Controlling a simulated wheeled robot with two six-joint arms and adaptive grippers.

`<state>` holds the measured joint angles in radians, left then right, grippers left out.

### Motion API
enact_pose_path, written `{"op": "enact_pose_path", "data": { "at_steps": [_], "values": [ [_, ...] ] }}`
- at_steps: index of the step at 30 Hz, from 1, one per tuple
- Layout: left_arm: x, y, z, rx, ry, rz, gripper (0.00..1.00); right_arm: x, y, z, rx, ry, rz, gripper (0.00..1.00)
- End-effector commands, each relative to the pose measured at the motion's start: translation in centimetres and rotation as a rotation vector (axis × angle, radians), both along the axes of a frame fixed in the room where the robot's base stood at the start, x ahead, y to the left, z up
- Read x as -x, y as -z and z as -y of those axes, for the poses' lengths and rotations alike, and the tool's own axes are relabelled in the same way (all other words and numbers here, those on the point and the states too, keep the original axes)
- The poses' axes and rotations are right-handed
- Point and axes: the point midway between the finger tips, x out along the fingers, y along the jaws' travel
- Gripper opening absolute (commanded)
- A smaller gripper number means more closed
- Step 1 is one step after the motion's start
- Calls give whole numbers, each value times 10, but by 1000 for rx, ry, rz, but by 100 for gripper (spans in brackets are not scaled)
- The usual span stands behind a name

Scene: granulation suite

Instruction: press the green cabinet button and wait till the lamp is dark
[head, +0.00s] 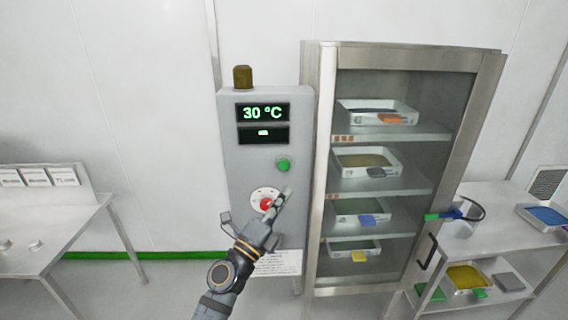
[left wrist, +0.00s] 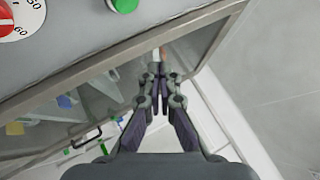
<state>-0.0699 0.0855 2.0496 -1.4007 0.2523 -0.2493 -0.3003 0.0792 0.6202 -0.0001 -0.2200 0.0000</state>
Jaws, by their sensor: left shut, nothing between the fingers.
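The grey control cabinet (head: 240,180) stands left of the glass-door cabinet. Its round green button (head: 283,164) sits below the display (head: 263,113), which reads 30 °C. The button also shows at the top edge of the left wrist view (left wrist: 122,4). The lamp (head: 242,77) on top of the cabinet is dull brown, with no glow visible. My left gripper (head: 284,194) is shut and empty. In the head view its tips appear below the button, near the red knob; in the left wrist view the tips (left wrist: 160,72) appear apart from the button. My right gripper is not in view.
A red knob (head: 266,203) on a white dial sits below the button, partly behind my left gripper. The glass-door cabinet (head: 327,180) at right holds several trays. Steel tables stand at left (head: 60,225) and right (head: 510,225).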

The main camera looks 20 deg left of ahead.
Motion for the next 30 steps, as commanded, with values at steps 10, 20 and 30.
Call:
{"op": "enact_pose_path", "data": {
  "at_steps": [10,20,30],
  "values": [
    [4,-14,3,-29,-2,31,0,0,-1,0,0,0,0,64],
    [-10,-13,-3,-31,-3,32,0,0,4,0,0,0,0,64],
    [-56,-12,-21,-29,-3,31,0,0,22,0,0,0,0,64]
  ]
}}
